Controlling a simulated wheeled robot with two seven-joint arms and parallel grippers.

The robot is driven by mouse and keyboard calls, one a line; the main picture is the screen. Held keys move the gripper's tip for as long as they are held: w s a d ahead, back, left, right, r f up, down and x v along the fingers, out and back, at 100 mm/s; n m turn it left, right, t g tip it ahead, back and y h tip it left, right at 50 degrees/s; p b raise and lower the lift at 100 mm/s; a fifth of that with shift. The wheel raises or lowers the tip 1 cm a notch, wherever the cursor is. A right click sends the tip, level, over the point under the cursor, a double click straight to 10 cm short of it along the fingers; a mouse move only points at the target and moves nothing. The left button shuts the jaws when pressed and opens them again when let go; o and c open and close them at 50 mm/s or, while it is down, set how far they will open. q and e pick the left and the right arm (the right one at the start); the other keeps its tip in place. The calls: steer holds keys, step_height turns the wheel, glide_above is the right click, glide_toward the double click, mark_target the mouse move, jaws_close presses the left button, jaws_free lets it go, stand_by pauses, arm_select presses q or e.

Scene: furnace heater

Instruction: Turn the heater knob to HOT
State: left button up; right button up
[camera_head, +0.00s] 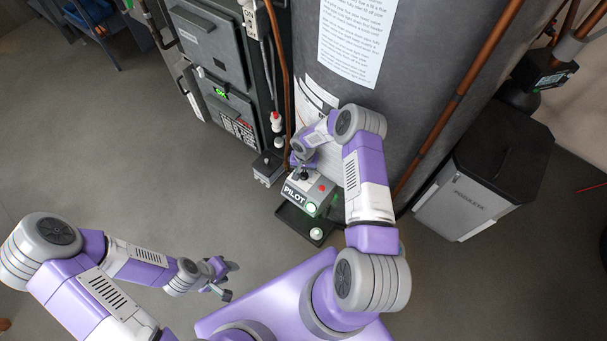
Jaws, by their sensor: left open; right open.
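The heater's control box (310,192) is grey, low on the front of the large dark cylindrical tank (420,50). Its front reads PILOT, and a red button and a lit pale green button show on it. A small dark knob-like part (303,175) sits on top, partly hidden by my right gripper. My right gripper (302,169) reaches down over it; whether it touches cannot be told. It is open. My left gripper (227,287) is open and empty, low over the floor at lower left, well apart from the box. No HOT mark can be read.
A grey furnace cabinet (213,65) with panels stands left of the tank. Copper pipes run along the tank. A dark-lidded grey bin (461,198) stands to the right. A dark tray (293,221) lies below the control box.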

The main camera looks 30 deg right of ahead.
steer(key=shift+c, duration=0.3)
jaws_close()
steer(key=m+b, duration=0.1)
steer(key=m, duration=0.2)
steer(key=shift+m, duration=0.8)
steer(key=shift+m+b, duration=0.35)
steer(key=shift+m, duration=0.65)
steer(key=m, duration=0.2)
steer(key=shift+m, duration=0.3)
